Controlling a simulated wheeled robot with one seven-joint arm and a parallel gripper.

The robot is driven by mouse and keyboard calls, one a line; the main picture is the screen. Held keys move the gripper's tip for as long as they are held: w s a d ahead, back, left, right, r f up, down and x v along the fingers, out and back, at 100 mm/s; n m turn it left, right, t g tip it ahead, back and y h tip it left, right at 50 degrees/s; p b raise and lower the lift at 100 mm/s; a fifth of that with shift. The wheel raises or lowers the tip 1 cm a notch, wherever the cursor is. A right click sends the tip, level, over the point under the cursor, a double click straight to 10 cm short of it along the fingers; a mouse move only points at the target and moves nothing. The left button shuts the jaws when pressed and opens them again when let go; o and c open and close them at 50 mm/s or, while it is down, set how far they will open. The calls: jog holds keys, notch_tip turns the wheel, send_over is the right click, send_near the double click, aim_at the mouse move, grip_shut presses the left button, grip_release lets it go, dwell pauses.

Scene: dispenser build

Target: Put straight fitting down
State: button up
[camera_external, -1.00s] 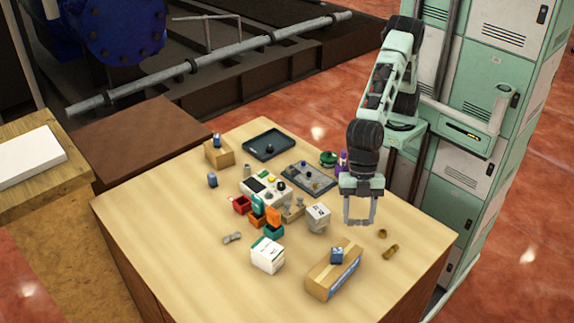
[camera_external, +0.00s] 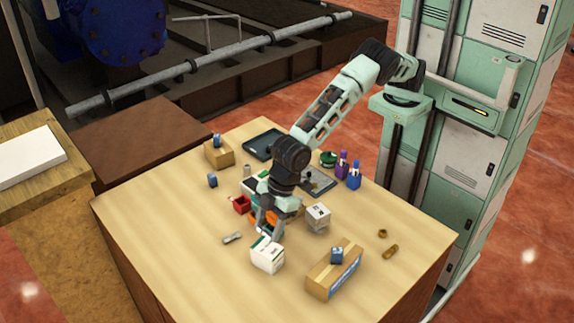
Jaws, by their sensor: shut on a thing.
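My gripper (camera_external: 268,232) points down over the cluster of small coloured bins near the table's middle, just behind the white box (camera_external: 267,254). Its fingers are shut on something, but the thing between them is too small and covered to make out. A grey fitting (camera_external: 232,238) lies on the table to the left of my gripper. A brass fitting (camera_external: 390,251) lies at the right, with a small brass ring (camera_external: 382,233) near it. I cannot tell which piece is the straight fitting. An orange bin (camera_external: 262,216) shows partly behind the fingers.
A red bin (camera_external: 241,204) stands left of my wrist. A light grey box (camera_external: 317,217) is close on the right. A cardboard box (camera_external: 333,275) with a blue item (camera_external: 337,256) on top stands in front. The table's left front is clear.

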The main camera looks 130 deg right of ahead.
aim_at(266, 248)
notch_tip(266, 248, down, 4)
jog(key=shift+f+p, duration=0.15)
jog(key=shift+p, duration=0.75)
jog(key=shift+f, duration=0.1)
jog(key=shift+f+b, duration=0.15)
jog(key=shift+b, duration=0.15)
jog(key=o, duration=1)
